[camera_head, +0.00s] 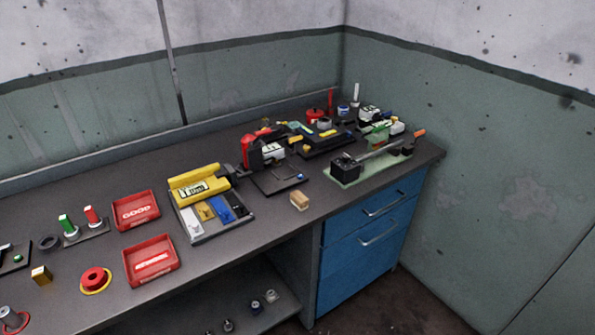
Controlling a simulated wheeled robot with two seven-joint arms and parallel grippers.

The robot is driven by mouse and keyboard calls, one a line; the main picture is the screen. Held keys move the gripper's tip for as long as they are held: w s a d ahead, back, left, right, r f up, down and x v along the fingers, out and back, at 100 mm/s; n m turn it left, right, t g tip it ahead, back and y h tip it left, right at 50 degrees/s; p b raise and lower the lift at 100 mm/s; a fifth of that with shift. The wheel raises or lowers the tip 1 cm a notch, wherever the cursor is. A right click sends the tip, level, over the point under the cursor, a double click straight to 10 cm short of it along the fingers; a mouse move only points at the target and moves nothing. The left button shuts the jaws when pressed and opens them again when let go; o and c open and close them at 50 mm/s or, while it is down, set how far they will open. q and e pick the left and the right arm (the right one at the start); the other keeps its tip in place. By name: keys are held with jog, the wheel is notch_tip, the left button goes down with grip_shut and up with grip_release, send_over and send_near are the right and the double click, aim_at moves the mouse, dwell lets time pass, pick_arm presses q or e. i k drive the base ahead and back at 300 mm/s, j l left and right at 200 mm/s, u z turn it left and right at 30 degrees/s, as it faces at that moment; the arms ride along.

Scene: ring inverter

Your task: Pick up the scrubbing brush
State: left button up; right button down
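A small tan, wood-coloured block (300,201), which looks like the scrubbing brush, lies on the dark workbench (262,215) near its front edge. It sits in front of a black plate that carries a red and black device. Its bristles cannot be made out at this size. Nothing touches it. Neither of my grippers shows in the head view.
Left of the block is a grey tray (212,234) with coloured bins and a yellow device. Two red trays (135,209) (150,260) lie farther left. A green-based device (350,172) stands to the right, above blue drawers (370,240). Bare bench surrounds the block's front.

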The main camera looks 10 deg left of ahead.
aim_at(300, 201)
jog(key=i+l+u, duration=0.1)
jog(key=i, duration=0.35)
jog(key=i+l, duration=0.2)
jog(key=i, duration=0.2)
jog(key=u, duration=0.05)
